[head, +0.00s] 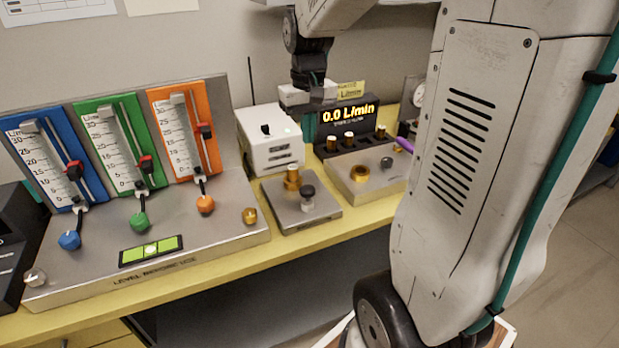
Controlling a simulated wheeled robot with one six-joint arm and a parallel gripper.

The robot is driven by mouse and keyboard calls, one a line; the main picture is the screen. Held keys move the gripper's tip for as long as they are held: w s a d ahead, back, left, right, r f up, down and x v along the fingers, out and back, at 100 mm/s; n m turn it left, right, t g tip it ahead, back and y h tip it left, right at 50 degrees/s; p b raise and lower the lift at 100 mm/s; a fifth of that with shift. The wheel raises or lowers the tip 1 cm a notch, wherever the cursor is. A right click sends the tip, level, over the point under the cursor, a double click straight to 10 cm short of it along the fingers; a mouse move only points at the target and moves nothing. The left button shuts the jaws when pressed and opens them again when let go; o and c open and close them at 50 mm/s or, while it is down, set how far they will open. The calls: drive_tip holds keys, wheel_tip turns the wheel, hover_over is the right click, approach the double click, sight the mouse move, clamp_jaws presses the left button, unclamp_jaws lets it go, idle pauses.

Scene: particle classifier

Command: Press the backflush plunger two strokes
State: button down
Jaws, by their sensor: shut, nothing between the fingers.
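A small metal plate (312,219) stands on the bench near the middle of the head view. It carries a dark round knob on a pale stem (307,196), which looks like the plunger, and a brass fitting (292,177). No label for it is readable. My gripper (308,132) hangs behind and above this plate, between the white box and the flow display. Its teal fingers are shut and hold nothing. They are apart from the knob. Their tips are small and partly hard to make out.
Blue, green and orange flow gauges (122,150) stand on a metal base (160,250) at left. A white box (269,138) with an antenna is beside my gripper. A display (348,116) reads 0.0 L/min. Another metal block (345,172) sits right of the plate. My arm hides the right bench.

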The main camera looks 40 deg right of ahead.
sight(308, 189)
wheel_tip(308, 189, down, 13)
drive_tip(key=shift+a+f, duration=0.1)
drive_tip(key=shift+f, duration=0.1)
idle(0.4)
drive_tip(key=shift+s+f, duration=0.1)
drive_tip(key=shift+f, duration=1.3)
drive_tip(key=shift+r, duration=0.1)
wheel_tip(308, 189, up, 14)
idle(0.5)
